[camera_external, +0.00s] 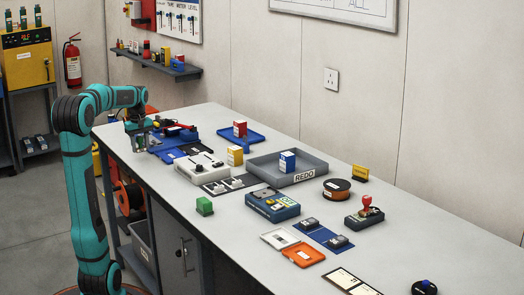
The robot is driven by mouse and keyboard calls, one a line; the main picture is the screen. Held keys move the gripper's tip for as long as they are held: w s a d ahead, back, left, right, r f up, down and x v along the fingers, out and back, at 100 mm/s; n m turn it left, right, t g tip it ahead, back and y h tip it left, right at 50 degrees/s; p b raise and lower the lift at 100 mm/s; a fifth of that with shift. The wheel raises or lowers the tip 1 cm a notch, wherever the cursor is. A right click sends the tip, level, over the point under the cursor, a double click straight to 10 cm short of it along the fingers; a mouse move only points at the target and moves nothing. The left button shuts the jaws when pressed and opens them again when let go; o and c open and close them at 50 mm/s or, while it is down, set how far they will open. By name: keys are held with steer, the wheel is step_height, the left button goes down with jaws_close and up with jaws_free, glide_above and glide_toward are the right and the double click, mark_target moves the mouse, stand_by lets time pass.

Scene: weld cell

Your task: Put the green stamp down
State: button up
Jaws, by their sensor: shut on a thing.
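My gripper (138,141) is at the far left end of the table, pointing down beside the blue trays there. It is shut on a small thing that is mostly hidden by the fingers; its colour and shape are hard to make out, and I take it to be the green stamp. I cannot tell whether it touches the surface below.
Blue trays (172,154) with tools lie by my gripper. A grey REDO tray (262,166) holds a blue-and-white box (287,161). A red-knobbed stamp (366,204) stands at right. An orange case (303,255) lies in front. Bare table surrounds the green block.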

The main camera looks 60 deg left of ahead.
mark_target(141, 148)
steer(key=shift+f, duration=1.75)
steer(key=shift+f, duration=0.1)
steer(key=o, duration=1)
step_height(141, 148, up, 12)
steer(key=shift+r, duration=0.15)
steer(key=shift+d, duration=0.1)
